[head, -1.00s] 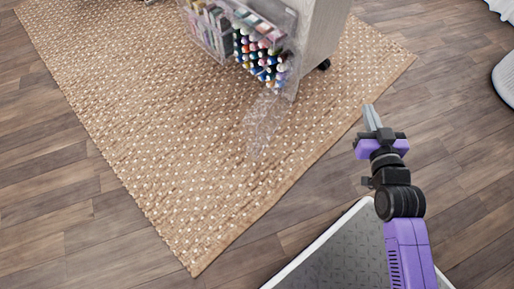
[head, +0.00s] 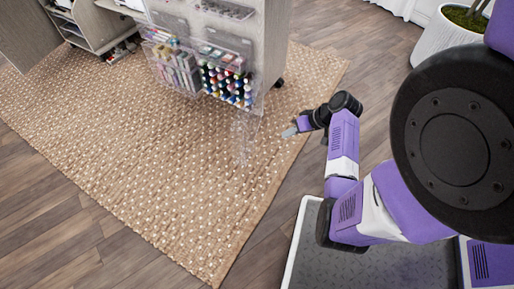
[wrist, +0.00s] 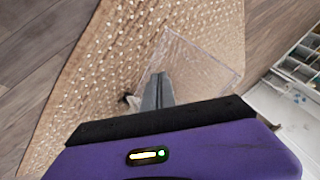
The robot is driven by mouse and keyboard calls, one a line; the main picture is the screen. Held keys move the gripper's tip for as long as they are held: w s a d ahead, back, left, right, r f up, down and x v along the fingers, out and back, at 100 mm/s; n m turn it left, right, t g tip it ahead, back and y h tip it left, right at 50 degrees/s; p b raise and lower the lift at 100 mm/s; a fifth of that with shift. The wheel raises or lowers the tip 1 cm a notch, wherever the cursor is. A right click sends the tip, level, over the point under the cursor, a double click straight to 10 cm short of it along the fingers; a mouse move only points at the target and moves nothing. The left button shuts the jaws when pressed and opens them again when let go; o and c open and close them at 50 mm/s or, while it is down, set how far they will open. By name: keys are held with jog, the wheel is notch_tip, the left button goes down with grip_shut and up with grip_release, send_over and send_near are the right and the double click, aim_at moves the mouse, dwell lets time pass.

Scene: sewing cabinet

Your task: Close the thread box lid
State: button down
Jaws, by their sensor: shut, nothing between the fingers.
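The thread box (head: 228,84) is a clear box full of coloured spools, mounted on the side of the cabinet in the head view. Its transparent lid (head: 245,138) hangs open below the front of the box, over the rug. The lid also shows as a clear panel in the wrist view (wrist: 208,62). My gripper (head: 288,133) is to the right of the lid in the head view, low over the rug. In the wrist view its fingers (wrist: 158,80) are together and empty, overlapping the lid's near part. I cannot tell whether they touch it.
The cabinet (head: 270,40) stands behind the box. A second clear holder (head: 172,62) with pens or similar items is left of the box. A woven rug (head: 130,150) covers the floor. A white planter (head: 440,35) stands at the upper right. Open floor lies right of the rug.

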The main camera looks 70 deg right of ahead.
jog(key=w+a+f+b, duration=0.2)
jog(key=w+f+b, duration=0.4)
jog(key=w+f, duration=0.2)
jog(key=shift+w+a, duration=0.15)
jog(key=shift+w, duration=0.45)
